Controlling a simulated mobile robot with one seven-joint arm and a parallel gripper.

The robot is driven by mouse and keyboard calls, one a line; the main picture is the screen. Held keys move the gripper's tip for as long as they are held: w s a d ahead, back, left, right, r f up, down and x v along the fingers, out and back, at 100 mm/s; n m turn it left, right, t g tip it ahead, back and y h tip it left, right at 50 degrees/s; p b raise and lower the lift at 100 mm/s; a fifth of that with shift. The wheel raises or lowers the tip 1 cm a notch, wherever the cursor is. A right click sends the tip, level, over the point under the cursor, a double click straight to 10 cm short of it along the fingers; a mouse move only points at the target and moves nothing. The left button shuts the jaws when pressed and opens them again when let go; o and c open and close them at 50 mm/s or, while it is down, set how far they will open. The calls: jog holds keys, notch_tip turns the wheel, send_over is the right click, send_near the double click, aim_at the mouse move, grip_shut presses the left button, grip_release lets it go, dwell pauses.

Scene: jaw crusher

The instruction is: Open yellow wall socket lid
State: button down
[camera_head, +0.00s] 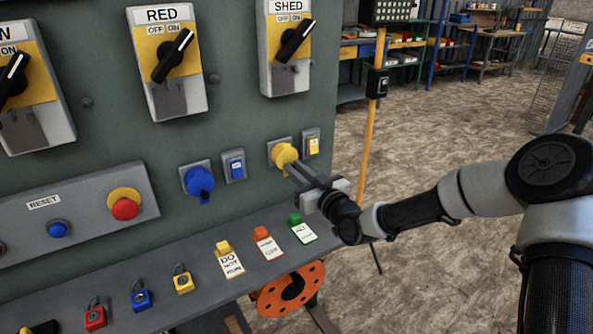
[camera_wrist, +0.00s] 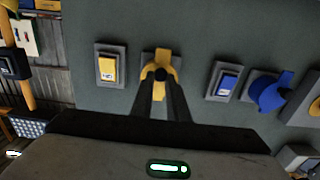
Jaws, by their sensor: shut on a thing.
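The yellow wall socket (camera_head: 283,154) sits on a grey plate on the green panel, left of a yellow switch (camera_head: 313,146). My gripper (camera_head: 296,171) reaches it from the right and below. In the wrist view the yellow socket (camera_wrist: 158,68) is straight ahead, and my gripper's fingertips (camera_wrist: 161,76) meet at its middle, shut on a part of its lid. The fingers hide some of the lid, so I cannot tell clearly how far it stands from the socket body.
A blue socket (camera_head: 198,182) and blue switch (camera_head: 235,166) are to the left. Below, a grey ledge (camera_head: 200,256) holds padlocks and tags, including a green one (camera_head: 297,220). Rotary switch boxes (camera_head: 168,58) are above. A yellow post (camera_head: 372,120) stands to the right.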

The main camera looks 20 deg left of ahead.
jog(key=shift+s+d+r+g+h+p, duration=0.15)
jog(key=shift+r+g+h+p, duration=0.2)
jog(key=shift+p, duration=0.45)
jog(key=shift+s+d+r+g+h+p, duration=0.15)
jog(key=shift+r+h+p, duration=0.2)
jog(key=shift+p, duration=0.4)
notch_tip(320, 180, up, 8)
jog(key=g+h+p, duration=0.8)
jog(key=h+p, duration=0.2)
jog(key=p, duration=1)
jog(key=shift+f+g, duration=0.2)
jog(key=shift+g, duration=0.2)
jog(key=shift+h, duration=0.3)
jog(key=c, duration=1.7)
grip_release()
